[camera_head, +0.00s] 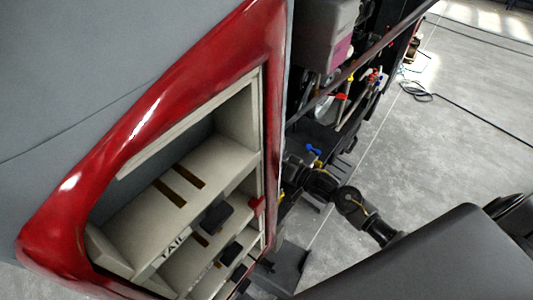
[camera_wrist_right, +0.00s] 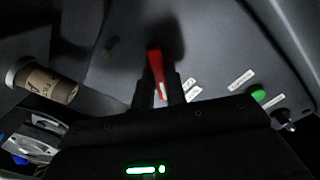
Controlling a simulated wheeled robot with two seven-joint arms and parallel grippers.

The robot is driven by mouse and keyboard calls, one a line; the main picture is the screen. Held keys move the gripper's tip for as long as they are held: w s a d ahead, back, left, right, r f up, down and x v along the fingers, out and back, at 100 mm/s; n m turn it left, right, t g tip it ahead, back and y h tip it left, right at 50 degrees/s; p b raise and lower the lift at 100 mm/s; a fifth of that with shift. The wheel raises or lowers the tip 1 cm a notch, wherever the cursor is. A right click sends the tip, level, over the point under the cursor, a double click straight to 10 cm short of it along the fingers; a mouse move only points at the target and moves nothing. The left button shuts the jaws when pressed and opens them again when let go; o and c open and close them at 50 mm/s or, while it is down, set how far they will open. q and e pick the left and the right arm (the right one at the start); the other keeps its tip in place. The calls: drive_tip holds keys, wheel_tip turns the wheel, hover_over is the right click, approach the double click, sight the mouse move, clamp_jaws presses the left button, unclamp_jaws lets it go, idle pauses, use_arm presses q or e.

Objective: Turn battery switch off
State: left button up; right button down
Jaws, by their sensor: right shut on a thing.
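The battery switch is a red handle (camera_wrist_right: 155,64) on a dark grey panel (camera_wrist_right: 118,72) in the right wrist view. My right gripper (camera_wrist_right: 166,92) is shut on the red handle, with a dark finger on each side of it. In the head view my right arm reaches left beside the coach, and its fingertips and the red handle cannot be made out there. My left gripper is in neither view.
Near the switch are white labels (camera_wrist_right: 241,79), a green button (camera_wrist_right: 258,94) and a brown paper cup (camera_wrist_right: 46,84). In the head view a red-framed opening with pale shelves (camera_head: 215,160) lies left of my arm. Grey floor (camera_head: 465,125) is open at right.

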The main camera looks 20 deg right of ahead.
drive_tip(key=shift+r+m+p, duration=0.15)
drive_tip(key=shift+m+p, duration=0.9)
drive_tip(key=shift+m, duration=0.65)
drive_tip(key=shift+m+p, duration=0.3)
drive_tip(key=shift+p, duration=0.05)
drive_tip(key=m, duration=0.5)
drive_tip(key=shift+m, duration=0.3)
drive_tip(key=c, duration=1.2)
unclamp_jaws()
drive_tip(key=shift+c, duration=0.2)
